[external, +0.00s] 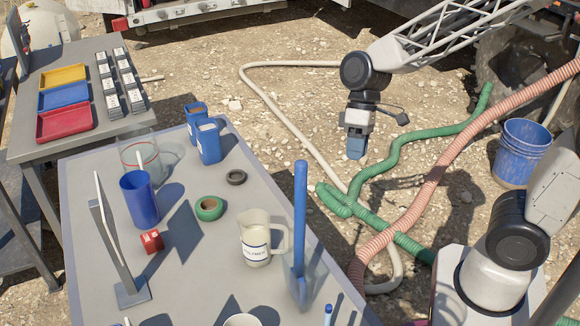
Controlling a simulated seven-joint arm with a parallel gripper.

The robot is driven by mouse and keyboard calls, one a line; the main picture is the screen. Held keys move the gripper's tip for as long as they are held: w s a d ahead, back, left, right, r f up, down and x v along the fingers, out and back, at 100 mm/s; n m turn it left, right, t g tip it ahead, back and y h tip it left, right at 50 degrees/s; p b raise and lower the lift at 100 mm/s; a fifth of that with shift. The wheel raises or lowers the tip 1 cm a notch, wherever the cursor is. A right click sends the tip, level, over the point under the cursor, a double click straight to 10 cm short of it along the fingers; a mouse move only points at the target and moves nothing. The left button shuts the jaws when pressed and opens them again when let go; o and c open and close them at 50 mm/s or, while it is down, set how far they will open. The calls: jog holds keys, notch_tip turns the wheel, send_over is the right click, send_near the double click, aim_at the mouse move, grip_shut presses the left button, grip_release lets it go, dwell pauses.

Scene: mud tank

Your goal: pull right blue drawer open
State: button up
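I cannot make out any blue drawer in the external view. My gripper (356,148) points down and hangs out past the right side of the grey table (85,225), with gravel ground behind it. Its fingertips are small and look blue-grey, and I cannot tell whether they are apart. Nothing is clearly seen held in it. The nearest blue things on the table are two small blue containers (208,145) at its back edge, well to the left of the gripper.
The table also bears a blue cup (139,203), green tape (209,208), a white pitcher (254,240) and a tall blue upright piece (300,215). Hoses (400,150) cross the ground at the right, near a blue bucket (520,150). A side table (55,147) holds colored trays.

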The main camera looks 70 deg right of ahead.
jog(key=w+d+f+m+t+y, duration=0.1)
jog(key=w+d+f+y, duration=0.2)
jog(key=w+d+f, duration=0.35)
jog(key=w+d+f+m+t+y, duration=0.2)
jog(key=w+d+f+y, duration=0.1)
jog(key=w+f, duration=0.55)
jog(key=w+d+f+m+t, duration=0.2)
jog(key=w+d+f+t, duration=0.1)
jog(key=d+f, duration=0.5)
jog(key=w+d+f+m+t, duration=0.3)
jog(key=d+f, duration=0.5)
jog(key=f, duration=0.5)
jog(key=shift+w+d+f+t, duration=0.2)
jog(key=shift+w+t, duration=0.55)
jog(key=shift+t, duration=0.45)
jog(key=shift+a, duration=0.1)
jog(key=shift+x, duration=3.85)
grip_shut()
